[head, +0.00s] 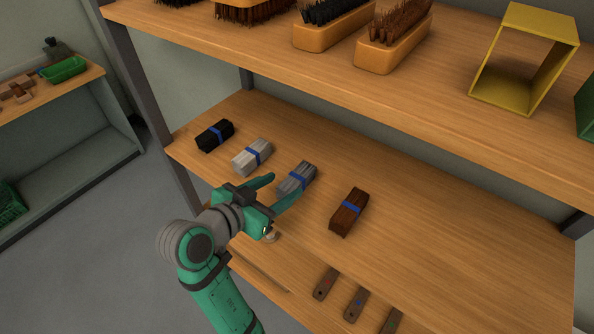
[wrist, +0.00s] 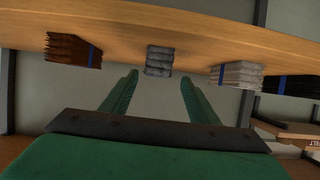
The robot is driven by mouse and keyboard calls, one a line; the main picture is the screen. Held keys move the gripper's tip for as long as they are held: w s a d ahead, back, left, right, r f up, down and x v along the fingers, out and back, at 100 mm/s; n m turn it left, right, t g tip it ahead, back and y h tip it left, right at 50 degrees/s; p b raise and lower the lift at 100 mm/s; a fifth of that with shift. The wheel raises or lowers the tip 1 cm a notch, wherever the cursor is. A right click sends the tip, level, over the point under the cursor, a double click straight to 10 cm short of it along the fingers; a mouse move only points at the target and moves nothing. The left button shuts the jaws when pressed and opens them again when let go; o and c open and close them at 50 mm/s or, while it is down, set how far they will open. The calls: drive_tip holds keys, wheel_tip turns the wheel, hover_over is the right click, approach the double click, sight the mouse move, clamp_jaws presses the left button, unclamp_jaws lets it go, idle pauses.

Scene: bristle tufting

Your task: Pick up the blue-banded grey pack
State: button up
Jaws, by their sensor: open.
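The blue-banded grey pack (head: 297,176) lies on the wooden middle shelf, between a lighter pack and a brown one. In the wrist view the grey pack (wrist: 159,60) appears straight ahead, in line with the gap between my fingers; its blue band does not show clearly there. My gripper (head: 284,188) is open and empty, reaching in from the shelf's front side, with its fingers pointing at the grey pack. The fingertips (wrist: 160,77) seem to end just short of the pack or at its near end; I cannot tell whether they touch it.
On the same shelf are a black pack (head: 215,135), a whitish pack (head: 252,157) and a brown pack (head: 349,212), all blue-banded. The upper shelf (head: 420,95) overhangs at the back, holding brushes and a yellow open box (head: 524,60). Wooden handles (head: 356,303) lie near the front.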

sight(302, 174)
drive_tip(key=x, duration=0.5)
drive_tip(key=shift+w+d, duration=0.2)
drive_tip(key=shift+d, duration=0.05)
drive_tip(key=shift+d+r+x, duration=0.1)
drive_tip(key=shift+r+x, duration=0.05)
drive_tip(key=shift+x, duration=1.1)
drive_tip(key=shift+d+r+x, duration=0.15)
drive_tip(key=shift+r+x, duration=0.05)
drive_tip(key=shift+x, duration=1.1)
drive_tip(key=c, duration=1.2)
